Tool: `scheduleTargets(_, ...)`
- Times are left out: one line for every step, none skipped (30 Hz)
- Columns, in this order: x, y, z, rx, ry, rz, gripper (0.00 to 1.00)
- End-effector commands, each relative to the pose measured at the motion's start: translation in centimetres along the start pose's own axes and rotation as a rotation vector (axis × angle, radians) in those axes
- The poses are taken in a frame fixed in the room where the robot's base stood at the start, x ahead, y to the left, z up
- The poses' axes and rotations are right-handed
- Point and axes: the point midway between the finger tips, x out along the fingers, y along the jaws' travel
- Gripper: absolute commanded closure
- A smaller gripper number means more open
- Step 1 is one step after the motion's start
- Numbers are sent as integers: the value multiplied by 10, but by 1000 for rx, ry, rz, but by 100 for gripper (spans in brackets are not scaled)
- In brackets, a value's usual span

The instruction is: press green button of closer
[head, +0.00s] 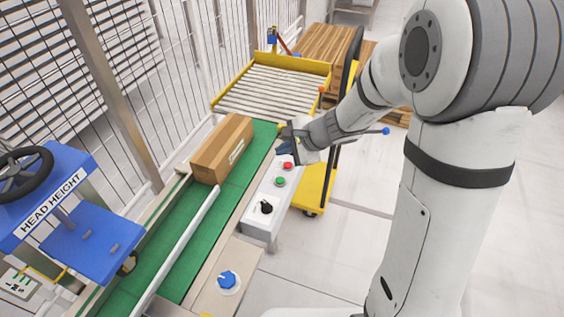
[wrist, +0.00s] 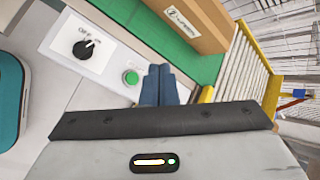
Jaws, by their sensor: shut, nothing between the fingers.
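The closer's control box (head: 262,218) is a pale box beside the green conveyor. Its green button (head: 280,181) sits between a red button (head: 288,165) and a black knob (head: 266,207). In the wrist view the green button (wrist: 131,77) shows just left of my gripper's blue fingertips, and the black knob (wrist: 88,48) is farther left. My gripper (head: 284,148) is shut and empty, over the far end of the box near the red button. In the wrist view the blue fingers (wrist: 160,72) are together, and the red button does not show. I cannot tell their height above the panel.
A cardboard box (head: 222,149) lies on the green conveyor (head: 196,235). A yellow-framed roller table (head: 270,90) stands beyond it. A blue knob (head: 228,281) is on the nearer panel. A blue head-height unit (head: 85,225) with a handwheel stands at left. The floor at right is clear.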

Motion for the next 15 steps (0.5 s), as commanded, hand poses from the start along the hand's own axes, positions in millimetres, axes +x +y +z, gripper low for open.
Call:
scheduleTargets(17, 2, -11, 72, 9, -13, 100)
scheduleTargets(24, 1, -16, 110, 14, -24, 100)
scheduleTargets(32, 0, -22, 154, 21, -36, 100)
scheduleTargets(36, -1, -25, 182, 26, -43, 100)
scheduleTargets(40, -1, -28, 205, 31, -49, 100)
scheduleTargets(44, -1, -31, 229, 35, -55, 100)
scheduleTargets(46, -2, -33, 244, 38, -59, 100)
scheduleTargets(47, -2, -34, 253, 39, -62, 100)
scheduleTargets(48, -2, -35, 262, 41, -64, 100)
scheduleTargets(49, -2, -36, 266, 42, -66, 100)
scheduleTargets(49, -2, -36, 267, 42, -66, 100)
scheduleTargets(49, -3, -36, 267, 42, -67, 100)
scheduleTargets(48, -3, -36, 267, 42, -67, 100)
scheduleTargets(48, -3, -36, 267, 42, -67, 100)
scheduleTargets(48, -3, -36, 266, 42, -67, 100)
